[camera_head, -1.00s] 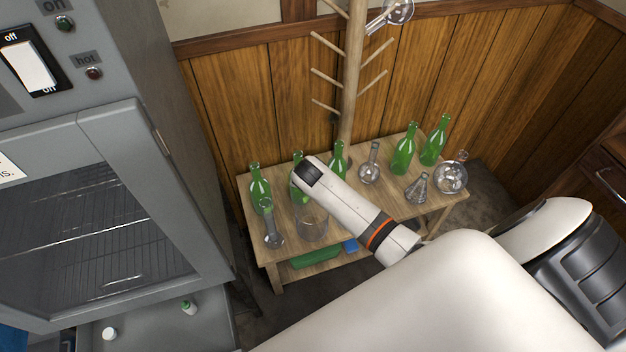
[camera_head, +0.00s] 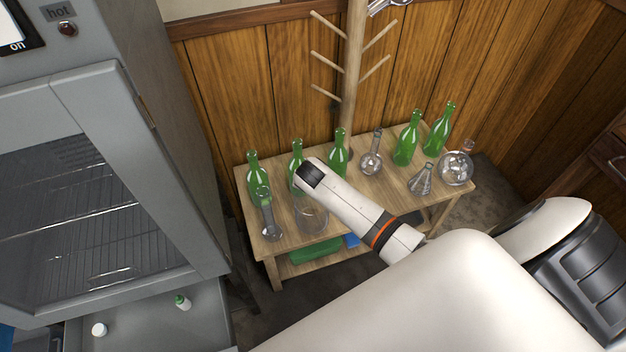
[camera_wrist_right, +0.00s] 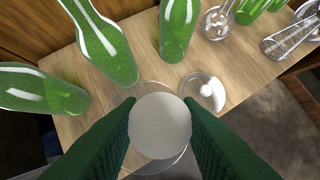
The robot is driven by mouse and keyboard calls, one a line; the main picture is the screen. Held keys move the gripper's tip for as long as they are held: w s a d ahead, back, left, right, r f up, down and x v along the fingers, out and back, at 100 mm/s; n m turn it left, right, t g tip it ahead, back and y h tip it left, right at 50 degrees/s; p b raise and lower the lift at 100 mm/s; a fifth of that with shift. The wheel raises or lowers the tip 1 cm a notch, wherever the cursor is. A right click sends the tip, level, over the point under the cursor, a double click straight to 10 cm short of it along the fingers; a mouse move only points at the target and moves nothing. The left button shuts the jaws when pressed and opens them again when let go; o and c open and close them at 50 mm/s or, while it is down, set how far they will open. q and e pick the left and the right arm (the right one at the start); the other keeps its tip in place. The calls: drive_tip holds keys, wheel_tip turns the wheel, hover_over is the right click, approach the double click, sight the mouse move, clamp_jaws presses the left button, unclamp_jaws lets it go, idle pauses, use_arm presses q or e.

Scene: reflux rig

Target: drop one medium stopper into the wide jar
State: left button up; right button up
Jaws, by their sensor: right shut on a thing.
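My right gripper (camera_wrist_right: 160,128) is shut on a pale, round-topped stopper (camera_wrist_right: 160,125), seen from above between the two dark green fingers. The stopper's lower part is hidden. The wide jar (camera_head: 312,217) is clear glass and stands on the wooden table, just below the end of my right arm. Its rim (camera_wrist_right: 119,98) shows around and behind the stopper in the right wrist view, so the stopper is over or at the jar's mouth; I cannot tell its height. In the head view my arm hides the right gripper. My left gripper is not in view.
Several green bottles (camera_head: 297,165) stand close behind the jar. A long-necked glass vessel (camera_head: 268,217) is left of it. A clear round glass (camera_wrist_right: 204,92) with something white stands beside it. Flasks (camera_head: 455,168) fill the table's right end. A grey cabinet (camera_head: 90,190) is at left.

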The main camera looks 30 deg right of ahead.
drive_tip(key=shift+f, duration=0.3)
drive_tip(key=o, duration=1)
drive_tip(key=shift+o, duration=0.2)
drive_tip(key=p+v, duration=0.2)
drive_tip(key=v, duration=1)
drive_tip(key=shift+r, duration=0.1)
